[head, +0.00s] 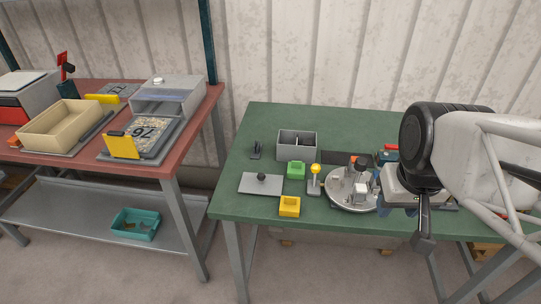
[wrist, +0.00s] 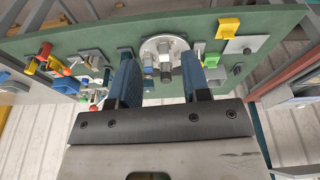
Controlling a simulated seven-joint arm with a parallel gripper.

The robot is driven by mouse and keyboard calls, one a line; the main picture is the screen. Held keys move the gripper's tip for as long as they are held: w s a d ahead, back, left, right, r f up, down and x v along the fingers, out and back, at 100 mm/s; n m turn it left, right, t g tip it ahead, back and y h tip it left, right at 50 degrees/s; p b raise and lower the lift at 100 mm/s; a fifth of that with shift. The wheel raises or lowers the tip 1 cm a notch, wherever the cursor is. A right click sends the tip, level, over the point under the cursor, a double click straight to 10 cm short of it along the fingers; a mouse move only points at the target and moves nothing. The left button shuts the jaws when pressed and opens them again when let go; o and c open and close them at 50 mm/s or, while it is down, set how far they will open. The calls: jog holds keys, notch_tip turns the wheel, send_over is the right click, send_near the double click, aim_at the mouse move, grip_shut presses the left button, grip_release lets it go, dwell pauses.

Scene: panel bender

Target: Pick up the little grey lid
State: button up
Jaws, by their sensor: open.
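The little grey lid (head: 260,185) looks to be the flat grey plate with a black knob, lying on the green table at its left front. It also shows at the right of the wrist view (wrist: 246,43). My gripper (wrist: 158,58) is open, its two blue fingers apart with nothing held between them. It is over the right part of the table, well to the right of the lid in the head view, beyond the round fixture (head: 350,203). My arm hides part of the table's right side.
A grey divided box (head: 297,147), green block (head: 296,171), yellow box (head: 289,207) and yellow-knobbed post (head: 315,180) stand to the right of the lid. A small black holder (head: 256,150) is behind it. A red-topped bench (head: 190,130) stands at left.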

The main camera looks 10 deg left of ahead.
jog(key=w+a+f+n, duration=0.2)
jog(key=w+a+n, duration=0.25)
jog(key=w, duration=0.55)
jog(key=n, duration=1)
send_over(262, 174)
jog(key=shift+g+y, duration=0.3)
jog(key=shift+g, duration=0.1)
jog(key=f, duration=1.4)
jog(key=shift+s+d+f, duration=0.2)
jog(key=shift+s+f, duration=0.2)
jog(key=shift+w+f, duration=0.2)
jog(key=shift+f, duration=1.05)
